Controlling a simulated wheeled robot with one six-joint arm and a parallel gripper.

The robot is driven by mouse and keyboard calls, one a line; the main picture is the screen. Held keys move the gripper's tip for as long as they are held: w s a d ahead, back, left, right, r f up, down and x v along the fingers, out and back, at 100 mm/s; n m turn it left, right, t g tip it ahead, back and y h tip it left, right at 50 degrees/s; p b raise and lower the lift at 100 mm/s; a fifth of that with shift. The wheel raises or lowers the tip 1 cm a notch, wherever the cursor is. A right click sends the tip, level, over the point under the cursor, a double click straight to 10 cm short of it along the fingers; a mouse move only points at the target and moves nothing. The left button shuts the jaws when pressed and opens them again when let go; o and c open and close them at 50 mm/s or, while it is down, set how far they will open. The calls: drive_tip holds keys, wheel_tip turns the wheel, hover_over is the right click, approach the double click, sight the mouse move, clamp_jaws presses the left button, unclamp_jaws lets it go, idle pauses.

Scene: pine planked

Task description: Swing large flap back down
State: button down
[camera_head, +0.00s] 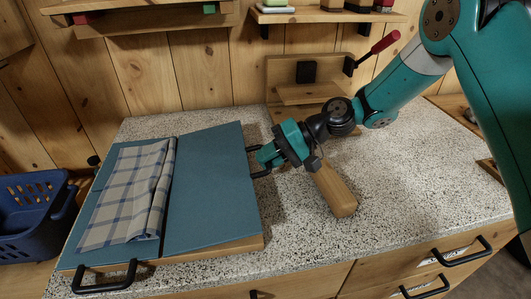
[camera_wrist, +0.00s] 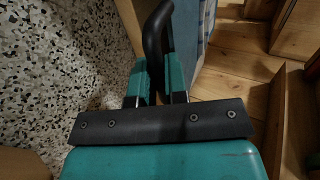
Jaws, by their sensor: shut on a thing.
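The folding board with blue panels lies on the speckled counter. Its large right flap (camera_head: 211,190) looks flat or nearly flat, with a wooden edge showing beneath. A folded plaid cloth (camera_head: 126,195) lies on the left part. A black handle (camera_head: 252,150) sticks out from the large flap's right edge. My gripper (camera_head: 264,157) is shut on this handle, beside the board. In the wrist view the black handle (camera_wrist: 156,35) stands between my fingers (camera_wrist: 160,84), with a strip of blue panel (camera_wrist: 188,28) beyond it. The fingertips are partly hidden.
A second black handle (camera_head: 105,279) is at the board's front left. A wooden block (camera_head: 335,190) is below my wrist. A wooden stand (camera_head: 307,72) with a red-handled tool (camera_head: 378,47) is behind. A blue basket (camera_head: 32,217) is at left. The counter (camera_head: 410,190) is clear at right.

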drive_tip(key=shift+f, duration=0.1)
idle(0.3)
drive_tip(key=c, duration=1.1)
unclamp_jaws()
drive_tip(key=shift+c, duration=0.2)
drive_tip(key=shift+d, duration=0.15)
drive_tip(key=b+v, duration=0.1)
drive_tip(key=v, duration=1.6)
drive_tip(key=shift+d, duration=0.1)
